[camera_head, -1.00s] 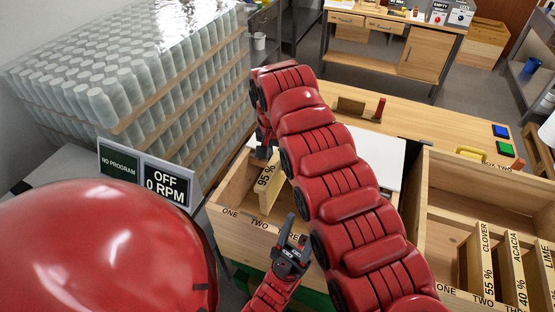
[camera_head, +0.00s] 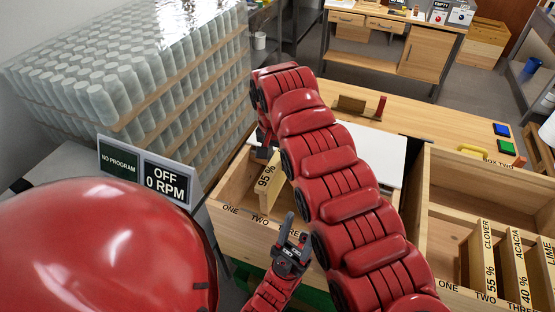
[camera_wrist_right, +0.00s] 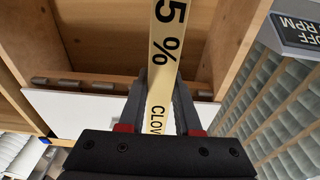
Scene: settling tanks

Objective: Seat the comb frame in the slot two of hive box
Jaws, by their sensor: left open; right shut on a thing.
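The right wrist view shows the frame (camera_wrist_right: 163,55) between my right gripper's fingers (camera_wrist_right: 160,105), with part of the word CLOVER readable. My right gripper (camera_head: 265,150) is shut on the frame at its far end, partly hidden behind my right arm. How deep the frame sits cannot be told. My left gripper (camera_head: 296,230) is open and empty, in front of the box near the THREE label.
A second hive box (camera_head: 430,205) at right holds several frames marked CLOVER, ACACIA and LIME. A white panel (camera_head: 372,150) lies behind the left box, partly covered by my right arm. Stacked jars (camera_head: 130,80) and an OFF 0 RPM display (camera_head: 166,181) stand at left.

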